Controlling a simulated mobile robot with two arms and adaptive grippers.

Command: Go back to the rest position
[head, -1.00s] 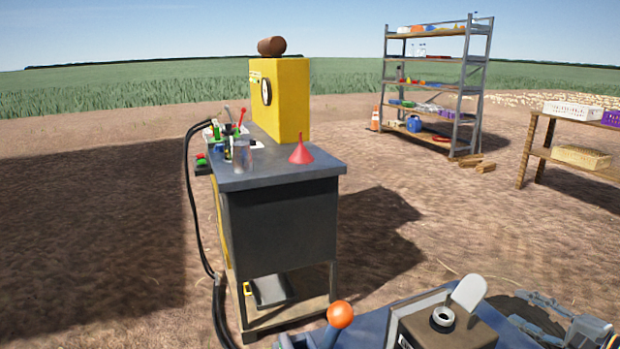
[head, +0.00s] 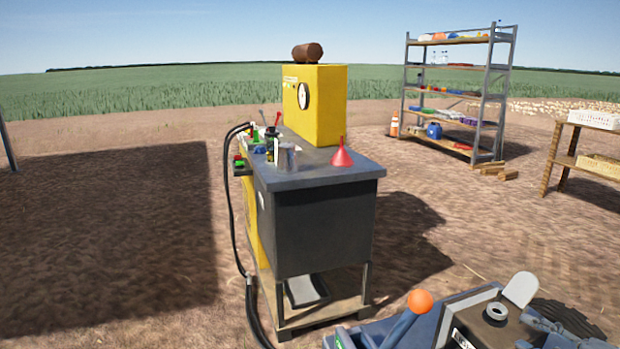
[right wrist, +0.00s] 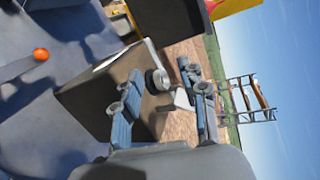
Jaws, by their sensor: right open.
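My right gripper (head: 560,333) is partly in view at the lower right of the head view, cut by the bottom edge. In the right wrist view its two blue-grey fingers (right wrist: 165,108) are spread apart with nothing held between them. Beyond them is a brown box (right wrist: 95,98) with a round cap and a light upright flap. The same box (head: 475,328) shows in the head view, just left of the gripper. Whether the fingers touch it cannot be told. My left gripper is not in view.
A blue machine surface with an orange-knobbed lever (head: 420,301) lies beside the box. A dark workbench (head: 325,225) carries a yellow cabinet (head: 325,105), a red funnel (head: 341,156) and tools. A shelf rack (head: 460,95) and wooden table stand right. Bare ground lies left.

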